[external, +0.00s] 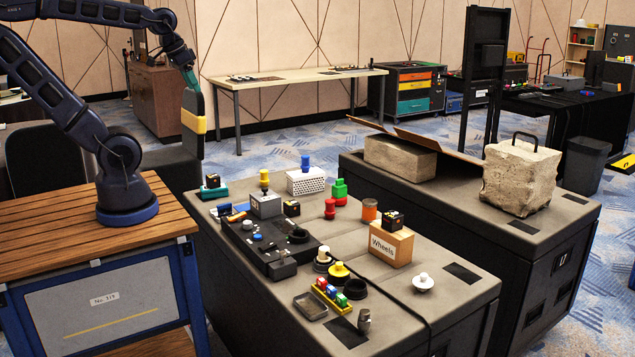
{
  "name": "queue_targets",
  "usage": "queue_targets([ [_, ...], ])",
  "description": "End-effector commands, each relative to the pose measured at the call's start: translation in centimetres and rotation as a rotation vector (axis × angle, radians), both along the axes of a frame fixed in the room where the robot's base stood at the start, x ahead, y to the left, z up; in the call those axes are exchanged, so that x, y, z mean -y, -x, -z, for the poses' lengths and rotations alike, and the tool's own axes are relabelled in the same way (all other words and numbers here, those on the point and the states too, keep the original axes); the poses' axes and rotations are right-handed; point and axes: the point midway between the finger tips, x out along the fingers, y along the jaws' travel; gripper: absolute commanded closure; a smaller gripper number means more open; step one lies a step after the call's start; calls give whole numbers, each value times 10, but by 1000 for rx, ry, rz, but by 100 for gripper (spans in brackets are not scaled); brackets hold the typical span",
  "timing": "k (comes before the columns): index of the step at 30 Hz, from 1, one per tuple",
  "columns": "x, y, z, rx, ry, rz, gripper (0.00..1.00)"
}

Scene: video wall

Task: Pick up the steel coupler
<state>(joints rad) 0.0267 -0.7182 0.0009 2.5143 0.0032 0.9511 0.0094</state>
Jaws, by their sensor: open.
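A small dark grey metallic piece (364,321), which looks like the steel coupler, stands upright near the front edge of the black case top (425,290). A dark flat patch lies beside it, and the small shallow tray is to its left.
A cardboard box marked "Wheels" (391,245), a white knob (423,282), a yellow rack of coloured blocks (331,294) and a black panel (268,245) crowd the case. A second case with a stone block (520,178) stands to the right.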

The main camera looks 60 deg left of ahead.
Motion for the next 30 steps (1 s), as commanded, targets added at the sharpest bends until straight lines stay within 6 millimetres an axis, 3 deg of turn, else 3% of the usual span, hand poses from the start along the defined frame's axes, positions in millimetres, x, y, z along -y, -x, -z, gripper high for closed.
queue_targets([
  [14,83,-109,-10,-58,-58,301,47],
  [23,162,-170,4,-86,-92,497,47],
  [30,237,-207,29,-108,-116,657,47],
])
